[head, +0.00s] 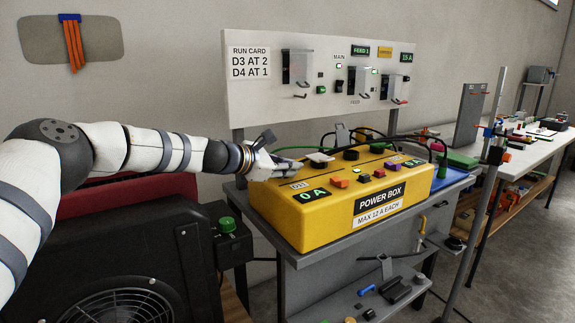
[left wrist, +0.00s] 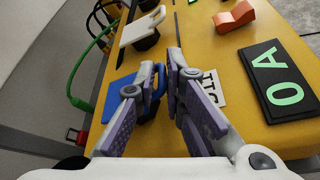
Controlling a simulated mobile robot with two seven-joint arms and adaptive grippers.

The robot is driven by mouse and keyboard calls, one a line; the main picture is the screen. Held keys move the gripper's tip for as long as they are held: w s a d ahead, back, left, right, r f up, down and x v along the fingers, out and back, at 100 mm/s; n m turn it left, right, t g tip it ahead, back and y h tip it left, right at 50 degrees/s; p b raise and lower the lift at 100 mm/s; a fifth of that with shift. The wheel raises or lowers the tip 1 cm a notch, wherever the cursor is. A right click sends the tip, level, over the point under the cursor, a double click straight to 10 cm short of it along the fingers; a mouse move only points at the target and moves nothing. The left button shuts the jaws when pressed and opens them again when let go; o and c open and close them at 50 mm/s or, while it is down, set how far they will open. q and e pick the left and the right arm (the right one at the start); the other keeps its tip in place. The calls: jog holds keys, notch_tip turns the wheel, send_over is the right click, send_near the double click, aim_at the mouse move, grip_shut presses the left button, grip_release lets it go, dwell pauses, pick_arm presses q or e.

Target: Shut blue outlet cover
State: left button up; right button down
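The blue outlet cover (left wrist: 112,96) is on the yellow power box, near its edge, in the left wrist view. It is partly hidden behind a finger of my left gripper (left wrist: 164,70), and some blue shows between the fingers. I cannot tell its exact tilt. The fingers stand a narrow gap apart, with no clear grip on the cover. In the head view my left gripper (head: 292,168) is low over the left end of the power box (head: 290,220), and the blue cover is hidden there. My right gripper is not in view.
A white cover (left wrist: 142,27) on a black outlet stands near the blue one. An orange switch (left wrist: 235,16) and a "0 A" display (left wrist: 287,88) are to the right. Green and black cables (head: 355,135) run behind the box. A panel (head: 260,95) stands behind.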

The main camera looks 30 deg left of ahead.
pick_arm(q)
jog(key=shift+o, duration=1.1)
jog(key=shift+w+d+f, duration=0.2)
jog(key=shift+w+f, duration=0.05)
jog(key=shift+a+r, duration=0.1)
jog(key=shift+r, duration=0.1)
jog(key=v, duration=1.2)
jog(key=shift+f, duration=0.1)
